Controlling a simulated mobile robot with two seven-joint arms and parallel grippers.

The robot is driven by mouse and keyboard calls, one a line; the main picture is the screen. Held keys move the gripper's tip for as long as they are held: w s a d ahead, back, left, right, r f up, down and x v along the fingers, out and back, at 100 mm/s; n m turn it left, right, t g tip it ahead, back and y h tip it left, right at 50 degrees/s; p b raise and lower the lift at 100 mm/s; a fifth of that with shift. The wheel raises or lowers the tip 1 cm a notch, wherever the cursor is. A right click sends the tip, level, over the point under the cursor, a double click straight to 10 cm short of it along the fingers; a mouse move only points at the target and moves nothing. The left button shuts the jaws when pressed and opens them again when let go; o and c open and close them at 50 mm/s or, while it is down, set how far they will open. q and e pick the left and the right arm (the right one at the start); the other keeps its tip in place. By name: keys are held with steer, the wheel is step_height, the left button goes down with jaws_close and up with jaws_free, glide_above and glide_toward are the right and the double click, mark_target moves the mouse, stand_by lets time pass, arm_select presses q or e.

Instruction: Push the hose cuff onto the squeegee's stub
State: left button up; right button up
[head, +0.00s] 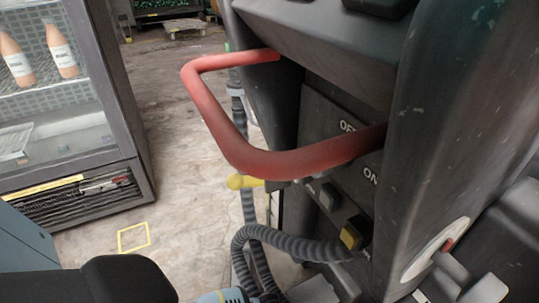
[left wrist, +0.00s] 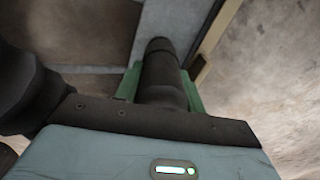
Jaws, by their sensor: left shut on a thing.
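In the left wrist view my left gripper (left wrist: 161,88) has green fingers on both sides of a dark round cuff (left wrist: 160,62) and is shut on it. The cuff points away from the gripper toward the top of the picture. In the head view a grey ribbed hose (head: 300,246) loops from the machine's lower panel and drops to the bottom edge. A blue-grey part of my left gripper shows there at the bottom; its fingers and the cuff are hidden or cut off. I cannot make out the squeegee or its stub. My right gripper is not in view.
A dark cleaning machine (head: 345,45) with a red bent handle (head: 222,125) fills the right. A glass-door freezer (head: 60,95) stands at left. Concrete floor (head: 185,130) is clear between them, with a yellow floor outline (head: 133,237).

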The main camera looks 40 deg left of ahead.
arm_select(q)
steer(key=shift+f, duration=0.4)
steer(key=o, duration=1.2)
steer(key=shift+o, duration=0.2)
step_height(320, 180, up, 7)
steer(key=p, duration=0.4)
steer(key=shift+r, duration=0.45)
